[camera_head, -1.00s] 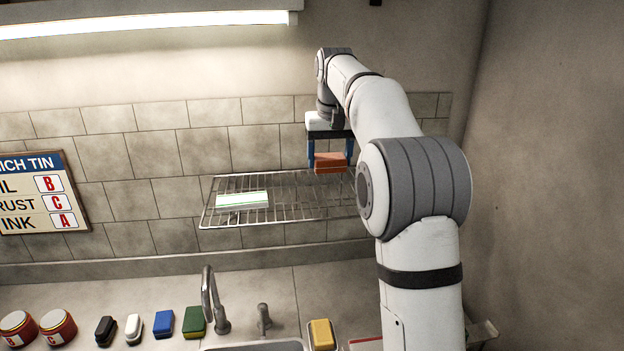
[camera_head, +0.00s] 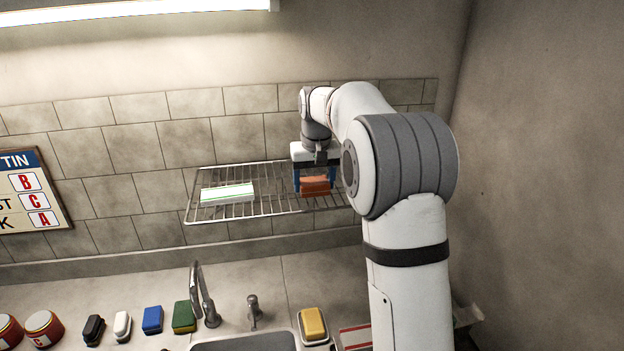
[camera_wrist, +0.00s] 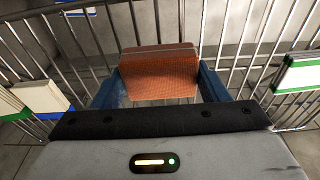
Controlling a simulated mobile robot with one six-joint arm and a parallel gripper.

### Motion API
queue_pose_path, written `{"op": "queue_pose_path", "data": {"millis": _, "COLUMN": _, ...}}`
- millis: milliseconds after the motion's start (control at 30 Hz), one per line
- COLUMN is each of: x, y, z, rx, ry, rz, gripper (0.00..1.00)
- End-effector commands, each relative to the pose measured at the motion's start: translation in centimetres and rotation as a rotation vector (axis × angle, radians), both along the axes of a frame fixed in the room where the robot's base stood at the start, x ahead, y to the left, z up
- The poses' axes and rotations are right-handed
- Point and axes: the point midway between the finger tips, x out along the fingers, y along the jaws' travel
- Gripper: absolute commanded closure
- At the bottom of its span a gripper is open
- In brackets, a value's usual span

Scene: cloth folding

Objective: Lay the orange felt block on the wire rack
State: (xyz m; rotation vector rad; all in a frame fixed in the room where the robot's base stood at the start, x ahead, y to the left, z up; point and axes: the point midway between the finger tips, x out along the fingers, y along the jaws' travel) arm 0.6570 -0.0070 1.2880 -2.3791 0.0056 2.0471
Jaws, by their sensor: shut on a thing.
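The orange felt block (camera_head: 315,186) is between the blue fingers of my gripper (camera_head: 314,183), at the right part of the wire rack (camera_head: 262,200). In the wrist view the block (camera_wrist: 159,75) has a finger against each side, and the rack's bars (camera_wrist: 228,45) show behind it. My gripper (camera_wrist: 158,85) is shut on the block. The block is at or very near the rack's surface; I cannot tell whether it touches the bars. My arm hides the rack's right end.
A white and green block (camera_head: 228,194) lies on the rack's left part. Below are a sink (camera_head: 245,343), a faucet (camera_head: 203,297), a yellow block (camera_head: 313,324) and several coloured blocks and tins on the counter. A sign (camera_head: 32,192) hangs at left.

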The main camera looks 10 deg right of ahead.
Motion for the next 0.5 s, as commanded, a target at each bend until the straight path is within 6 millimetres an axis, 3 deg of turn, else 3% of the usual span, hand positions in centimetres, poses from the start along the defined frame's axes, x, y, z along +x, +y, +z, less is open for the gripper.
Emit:
{"op": "queue_pose_path", "data": {"millis": 267, "x": 0.02, "y": 0.05, "z": -0.37, "rx": 0.0, "ry": 0.0, "rz": 0.001, "gripper": 0.51}}
{"op": "queue_pose_path", "data": {"millis": 300, "x": 0.02, "y": 0.06, "z": -0.28, "rx": 0.0, "ry": -0.001, "rz": 0.001, "gripper": 0.3}}
{"op": "queue_pose_path", "data": {"millis": 500, "x": 0.02, "y": 0.09, "z": -0.25, "rx": 0.0, "ry": 0.0, "rz": 0.001, "gripper": 0.14}}
